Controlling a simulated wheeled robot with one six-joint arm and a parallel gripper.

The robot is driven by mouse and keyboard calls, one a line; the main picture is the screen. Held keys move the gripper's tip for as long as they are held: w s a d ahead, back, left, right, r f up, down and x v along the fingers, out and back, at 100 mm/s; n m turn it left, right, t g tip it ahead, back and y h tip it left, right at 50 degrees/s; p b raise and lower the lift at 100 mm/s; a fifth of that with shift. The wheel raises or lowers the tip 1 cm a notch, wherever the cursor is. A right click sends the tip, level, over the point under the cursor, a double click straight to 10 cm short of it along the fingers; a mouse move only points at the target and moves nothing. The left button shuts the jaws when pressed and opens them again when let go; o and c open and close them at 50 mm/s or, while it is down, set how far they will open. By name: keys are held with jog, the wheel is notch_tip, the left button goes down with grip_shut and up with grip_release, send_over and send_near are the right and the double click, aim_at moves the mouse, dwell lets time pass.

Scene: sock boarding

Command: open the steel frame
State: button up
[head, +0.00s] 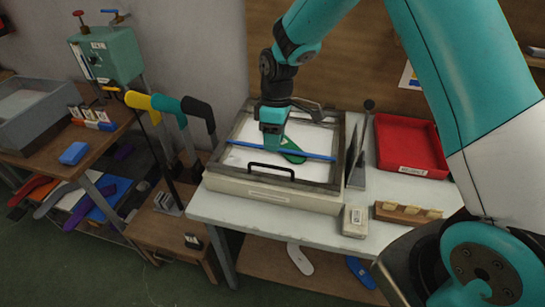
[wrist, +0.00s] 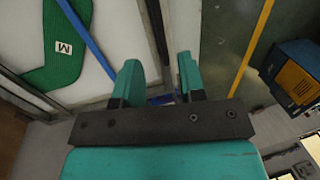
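The steel frame (head: 226,142) is a dark grey rectangle lying flat on a cream box (head: 270,196) on the white table. A black handle (head: 258,167) stands at its front edge. Inside it are a pale sheet, a blue bar (head: 250,149) and a green sock shape (head: 292,156); the sock shape shows an "M" label in the wrist view (wrist: 50,55). My gripper (head: 271,143) points down over the frame, behind the handle. In the wrist view its two teal fingers (wrist: 160,75) are apart, with no object clearly held. The gap to the frame is hard to judge.
A dark upright plate (head: 356,150) stands just right of the frame. Beyond it is a red tray (head: 410,146). A small pale block (head: 355,220) and a wooden holder (head: 407,212) are at the front right.

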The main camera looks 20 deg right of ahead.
jog(key=f, duration=0.4)
jog(key=s+f+p, duration=0.1)
jog(key=f, duration=0.1)
jog(key=shift+a+f, duration=0.2)
jog(key=shift+a, duration=0.2)
jog(key=shift+c, duration=0.2)
grip_shut()
